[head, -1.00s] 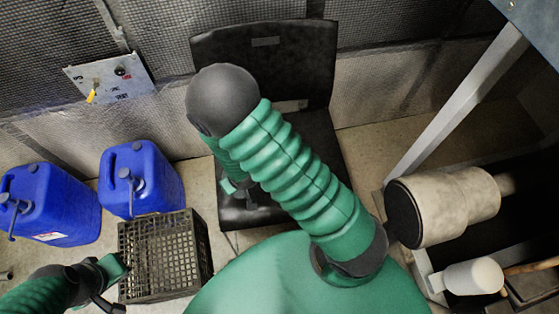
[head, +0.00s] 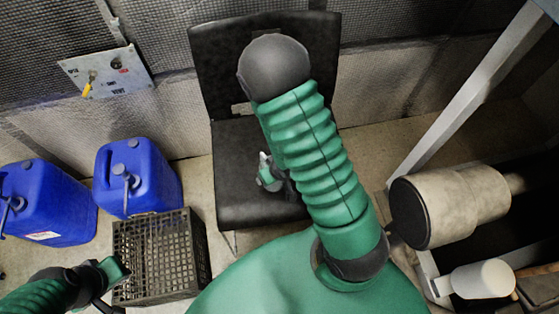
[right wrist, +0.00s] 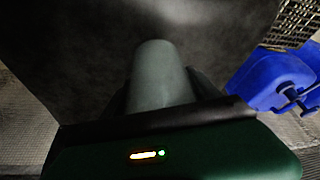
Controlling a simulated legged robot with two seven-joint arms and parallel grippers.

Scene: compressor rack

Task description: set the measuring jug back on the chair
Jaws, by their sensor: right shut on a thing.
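The black chair (head: 236,198) stands against the back wall, its seat facing me. My right gripper (head: 266,166) is over the seat, partly hidden behind my own right arm. In the right wrist view a dull grey-green rounded thing, apparently the measuring jug (right wrist: 161,72), sits between the fingers, and the gripper is shut on it. The dark chair surface fills much of the view behind it. Whether the jug touches the seat cannot be told. My left gripper (head: 112,288) is at the lower left, by the crate; its jaw opening is unclear.
A dark slatted crate (head: 197,262) stands on the floor left of the chair. Two blue canisters (head: 138,175) (head: 48,205) stand behind it. A grey metal frame (head: 465,100) and a beige cylinder (head: 455,207) are on the right.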

